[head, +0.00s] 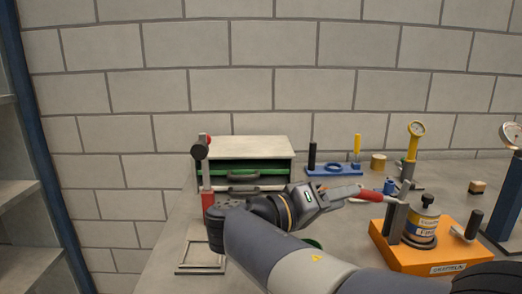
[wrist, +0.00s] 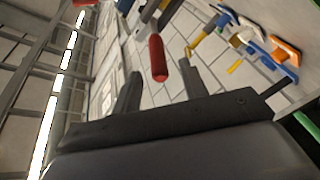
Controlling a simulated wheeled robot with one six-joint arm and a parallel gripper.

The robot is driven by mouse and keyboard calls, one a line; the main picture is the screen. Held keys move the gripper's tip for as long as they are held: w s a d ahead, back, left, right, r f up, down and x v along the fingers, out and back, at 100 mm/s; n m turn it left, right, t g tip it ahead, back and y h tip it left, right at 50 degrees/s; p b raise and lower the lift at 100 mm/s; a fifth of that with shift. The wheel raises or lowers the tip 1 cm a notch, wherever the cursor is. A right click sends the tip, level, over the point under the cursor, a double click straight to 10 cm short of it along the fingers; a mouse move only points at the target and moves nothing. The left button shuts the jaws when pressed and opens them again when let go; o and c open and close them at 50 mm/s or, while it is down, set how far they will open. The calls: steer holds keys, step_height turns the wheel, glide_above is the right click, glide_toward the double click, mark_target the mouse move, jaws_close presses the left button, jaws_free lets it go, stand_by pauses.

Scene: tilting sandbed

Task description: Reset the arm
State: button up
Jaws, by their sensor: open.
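My gripper (head: 352,191) is in the middle of the head view, above the grey bench, pointing right. In the wrist view its two dark fingers (wrist: 159,70) stand apart. A red handle (wrist: 158,58) appears between and beyond the fingertips there; I see no contact. In the head view a red handle (head: 370,195) lies just right of the gripper tips, by an orange base (head: 440,259); the gap between them is unclear. My forearm crosses the lower middle and hides part of the bench.
The orange base carries a labelled bottle (head: 423,220). A drawer cabinet (head: 245,147) stands behind my arm, beside a post with a red lower part (head: 208,200). A blue holder (head: 333,169) and a yellow gauge stand (head: 413,143) are at the back. A blue upright (head: 506,200) stands at right.

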steer(key=x, duration=0.4)
steer(key=r+p+x, duration=0.1)
steer(key=x, duration=0.1)
steer(key=shift+d, duration=0.1)
steer(key=shift+r+y+p, duration=0.2)
steer(key=shift+y+p, duration=0.2)
steer(key=shift+p, duration=0.2)
steer(key=shift+d+m+g+y, duration=0.15)
steer(key=shift+m+g+y, duration=0.15)
steer(key=shift+p, duration=0.3)
